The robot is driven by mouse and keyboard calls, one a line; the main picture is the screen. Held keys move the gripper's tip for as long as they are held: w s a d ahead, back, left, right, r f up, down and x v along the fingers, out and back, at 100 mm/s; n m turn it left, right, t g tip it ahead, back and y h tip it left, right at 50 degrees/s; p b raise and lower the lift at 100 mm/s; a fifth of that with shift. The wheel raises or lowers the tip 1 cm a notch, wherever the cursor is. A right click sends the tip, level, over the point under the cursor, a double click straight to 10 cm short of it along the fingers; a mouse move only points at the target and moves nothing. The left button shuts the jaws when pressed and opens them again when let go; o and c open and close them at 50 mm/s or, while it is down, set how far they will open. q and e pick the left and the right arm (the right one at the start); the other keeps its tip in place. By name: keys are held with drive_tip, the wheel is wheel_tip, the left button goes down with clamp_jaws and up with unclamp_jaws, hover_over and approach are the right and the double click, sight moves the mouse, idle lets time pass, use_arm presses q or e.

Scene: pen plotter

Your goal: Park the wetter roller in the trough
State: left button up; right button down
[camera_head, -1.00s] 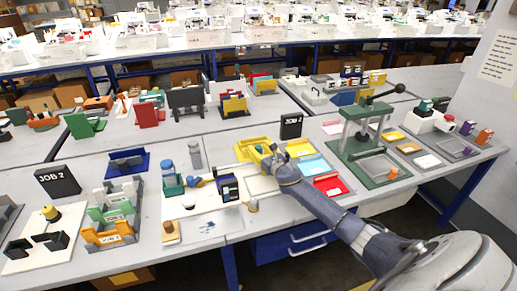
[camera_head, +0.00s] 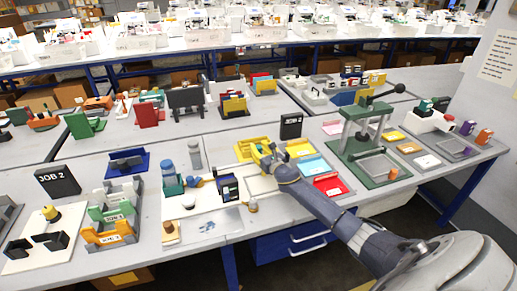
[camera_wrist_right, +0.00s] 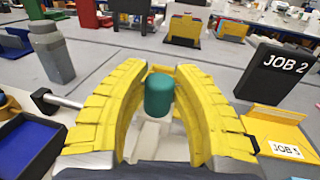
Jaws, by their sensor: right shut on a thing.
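In the right wrist view, a teal rounded grip (camera_wrist_right: 159,96), which I take to be the wetter roller's, stands upright between the yellow ribbed fingers of my right gripper (camera_wrist_right: 160,85). A pale part shows below it; its lower end is hidden. In the head view my right gripper (camera_head: 262,152) is low over the bench at the far right part of the white plotter. The gripper is shut on the grip. I cannot pick out the trough for certain; a dark-rimmed blue tray (camera_wrist_right: 25,145) lies left of the gripper in the wrist view. My left gripper is not in view.
A black JOB 2 sign (camera_wrist_right: 285,75) and a yellow JOB 5 tray (camera_wrist_right: 275,130) stand right of the gripper. A grey bottle (camera_wrist_right: 50,52) stands to the left. A green press (camera_head: 365,140) stands further right in the head view. Bench beyond the gripper is fairly clear.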

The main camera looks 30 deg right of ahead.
drive_tip(key=w+a, duration=0.2)
drive_tip(key=a, duration=0.6)
drive_tip(key=shift+a, duration=0.1)
drive_tip(key=c, duration=1.1)
unclamp_jaws()
drive_tip(key=shift+o, duration=0.2)
drive_tip(key=s, duration=1.2)
drive_tip(key=shift+a, duration=0.3)
